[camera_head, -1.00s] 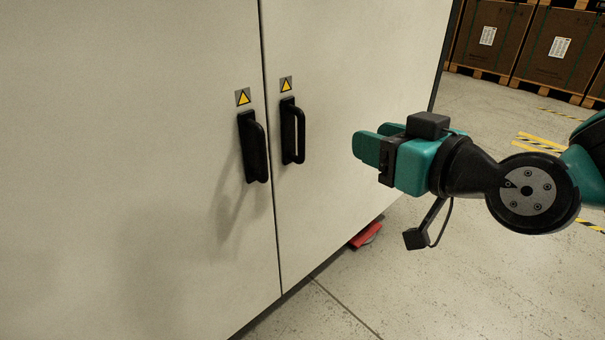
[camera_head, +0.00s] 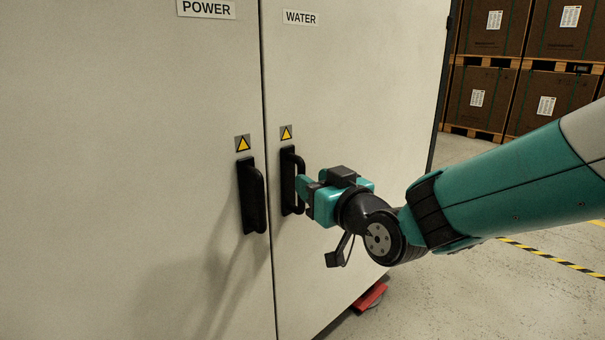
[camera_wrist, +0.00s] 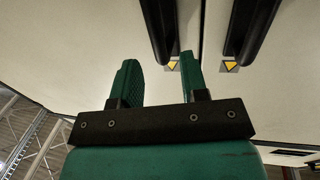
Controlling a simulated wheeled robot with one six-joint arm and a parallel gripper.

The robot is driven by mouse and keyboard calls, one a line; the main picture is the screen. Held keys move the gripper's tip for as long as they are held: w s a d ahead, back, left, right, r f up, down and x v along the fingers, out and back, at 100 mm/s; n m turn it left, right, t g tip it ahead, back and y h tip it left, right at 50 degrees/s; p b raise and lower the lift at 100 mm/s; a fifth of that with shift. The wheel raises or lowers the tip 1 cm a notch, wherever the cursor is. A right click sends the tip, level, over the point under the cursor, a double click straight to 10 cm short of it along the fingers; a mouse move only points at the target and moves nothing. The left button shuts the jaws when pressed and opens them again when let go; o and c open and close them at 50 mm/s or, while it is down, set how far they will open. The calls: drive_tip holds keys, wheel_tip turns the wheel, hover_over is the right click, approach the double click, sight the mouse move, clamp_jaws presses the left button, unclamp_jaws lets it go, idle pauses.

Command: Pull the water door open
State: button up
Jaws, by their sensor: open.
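The water door (camera_head: 370,90) is a pale cabinet door under a "WATER" label (camera_head: 300,18). It looks shut, flush beside the power door (camera_head: 190,90). Its black vertical bar handle (camera_head: 290,165) is near the seam. My teal gripper (camera_head: 304,190) is open at the right side of this handle, about mid-height. I cannot tell whether the fingers touch or surround the bar.
The power door's black handle (camera_head: 250,195) stands close to the left; it also shows in the wrist view (camera_wrist: 250,25). A red object (camera_head: 370,298) lies on the floor by the cabinet's base. Stacked boxes (camera_head: 490,90) stand at the back right.

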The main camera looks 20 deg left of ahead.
sight(301, 210)
drive_tip(key=x, duration=0.5)
clamp_jaws()
